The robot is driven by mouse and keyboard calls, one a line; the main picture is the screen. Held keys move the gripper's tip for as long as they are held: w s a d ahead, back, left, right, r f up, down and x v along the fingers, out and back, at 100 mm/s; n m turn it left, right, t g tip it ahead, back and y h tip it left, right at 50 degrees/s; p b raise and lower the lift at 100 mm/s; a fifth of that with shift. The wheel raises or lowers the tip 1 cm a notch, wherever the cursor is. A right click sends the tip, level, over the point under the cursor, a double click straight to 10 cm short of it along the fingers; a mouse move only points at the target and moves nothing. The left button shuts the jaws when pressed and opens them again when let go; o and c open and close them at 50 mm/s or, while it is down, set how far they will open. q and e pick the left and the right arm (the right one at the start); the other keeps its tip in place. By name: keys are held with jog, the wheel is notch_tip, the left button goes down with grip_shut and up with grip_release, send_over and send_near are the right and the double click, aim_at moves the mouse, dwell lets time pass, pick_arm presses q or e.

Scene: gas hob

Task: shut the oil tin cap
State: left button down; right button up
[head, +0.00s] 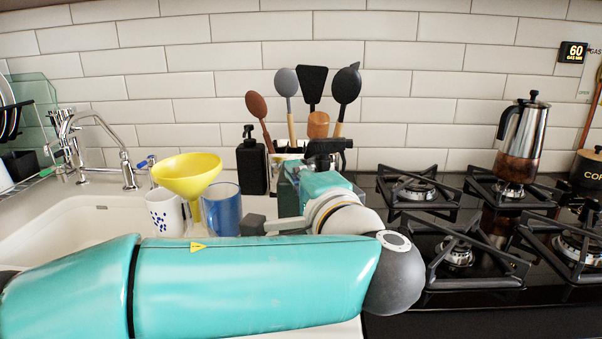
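A dark green, box-shaped container (287,192), which looks like the oil tin, stands on the counter left of the hob. My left arm hides most of it, and I cannot make out its cap. My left arm crosses the front from the left and bends back at a grey joint. My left gripper (326,149) appears as a dark shape beyond the teal wrist, at about the tin's top. Its fingertips are not clear, and I cannot tell whether it touches the tin. My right gripper is not in view.
A yellow funnel (187,174), a spotted white mug (165,214) and a blue mug (221,211) stand left of the tin. A black pump bottle (251,166) and utensils are behind. A moka pot (520,140) stands on the hob (480,300) at right.

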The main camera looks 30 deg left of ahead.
pick_arm(q)
jog(key=c, duration=1.4)
grip_release()
jog(key=shift+v, duration=4)
